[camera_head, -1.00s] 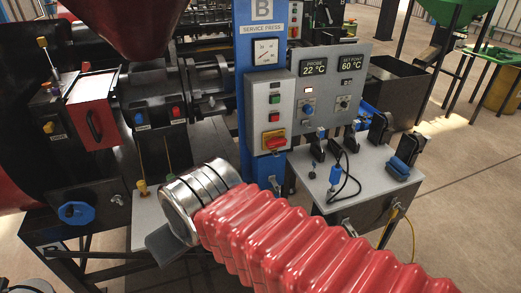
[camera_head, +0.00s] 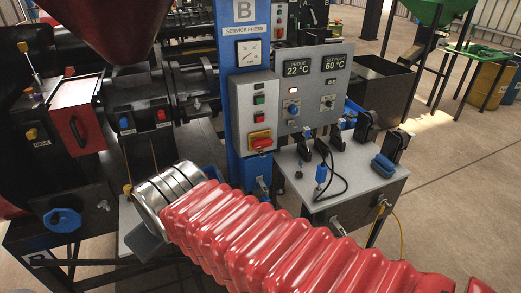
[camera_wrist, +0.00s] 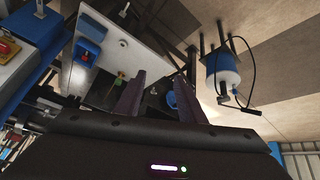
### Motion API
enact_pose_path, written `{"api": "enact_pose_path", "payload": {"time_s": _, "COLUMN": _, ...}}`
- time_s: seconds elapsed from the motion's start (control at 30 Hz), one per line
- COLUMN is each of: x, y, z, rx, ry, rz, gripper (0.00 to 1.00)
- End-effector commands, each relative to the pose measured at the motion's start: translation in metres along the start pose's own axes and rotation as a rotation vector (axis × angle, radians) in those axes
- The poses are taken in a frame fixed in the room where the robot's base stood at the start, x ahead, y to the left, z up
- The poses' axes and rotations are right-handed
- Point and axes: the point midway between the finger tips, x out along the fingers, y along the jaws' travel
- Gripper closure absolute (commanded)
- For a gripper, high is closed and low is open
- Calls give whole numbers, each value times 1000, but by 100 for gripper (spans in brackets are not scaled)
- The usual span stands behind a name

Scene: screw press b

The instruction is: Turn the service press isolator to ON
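The service press isolator (camera_head: 260,141) is a red handle on a yellow plate, low on the grey control box on the blue post. Its exact setting is too small to read. It also shows at the left edge of the wrist view (camera_wrist: 8,47). My red-sleeved arm ends below and left of it in the head view, where the gripper is mostly hidden behind the wrist. In the wrist view my gripper (camera_wrist: 161,76) has its two dark fingers spread with nothing between them. It is apart from the isolator.
Green and red buttons (camera_head: 259,107) sit above the isolator. A panel with PROBE and SET POINT displays (camera_head: 318,68) stands to its right. A grey bench (camera_head: 350,180) with black and blue fittings and a cable projects below the panel. A blue knob (camera_head: 62,220) is at left.

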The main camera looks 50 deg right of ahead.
Motion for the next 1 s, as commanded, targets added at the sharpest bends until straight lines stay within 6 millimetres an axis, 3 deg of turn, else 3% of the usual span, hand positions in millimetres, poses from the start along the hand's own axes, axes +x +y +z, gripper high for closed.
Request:
{"api": "enact_pose_path", "payload": {"time_s": 0.23, "x": 47, "y": 84, "z": -35, "rx": -138, "ry": 96, "rz": 179, "gripper": 64}}
{"api": "enact_pose_path", "payload": {"time_s": 0.47, "x": 81, "y": 165, "z": -51, "rx": -316, "ry": 161, "rz": 341, "gripper": 64}}
{"api": "enact_pose_path", "payload": {"time_s": 0.77, "x": 112, "y": 257, "z": -42, "rx": -559, "ry": 216, "rz": 519, "gripper": 64}}
{"api": "enact_pose_path", "payload": {"time_s": 1.0, "x": 127, "y": 314, "z": -16, "rx": -748, "ry": 252, "rz": 646, "gripper": 64}}
